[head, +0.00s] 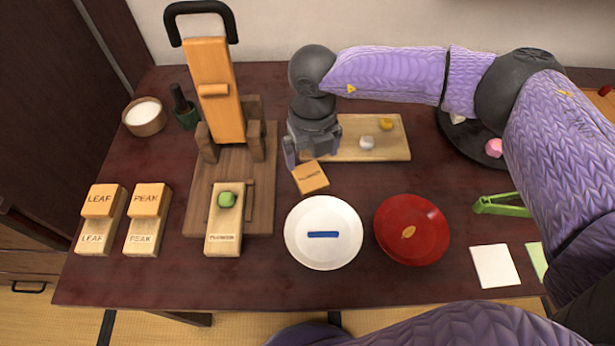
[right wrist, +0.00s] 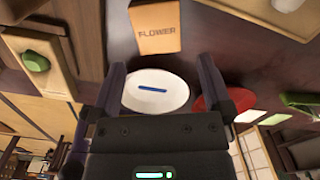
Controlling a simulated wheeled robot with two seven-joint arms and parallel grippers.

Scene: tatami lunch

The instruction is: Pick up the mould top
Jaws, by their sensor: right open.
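The mould top is a small orange-tan wooden block (head: 311,178) lettered FLOWER. It lies on the table just above the white plate in the head view and shows near the top of the right wrist view (right wrist: 156,28). My right gripper (head: 303,158) is beside its upper edge in the head view, open and empty. In the right wrist view its two fingers (right wrist: 160,80) stand apart, with the block beyond them. The pale mould base (head: 223,236) holds a green lump (head: 227,199) and sits on the press board. My left gripper is not in view.
The wooden press (head: 215,95) with a black handle stands to the left. LEAF and PEAK moulds (head: 98,200) are at far left. A white plate (head: 323,255) with a blue strip and a red plate (head: 430,225) lie in front. A wooden tray (head: 350,150) is behind.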

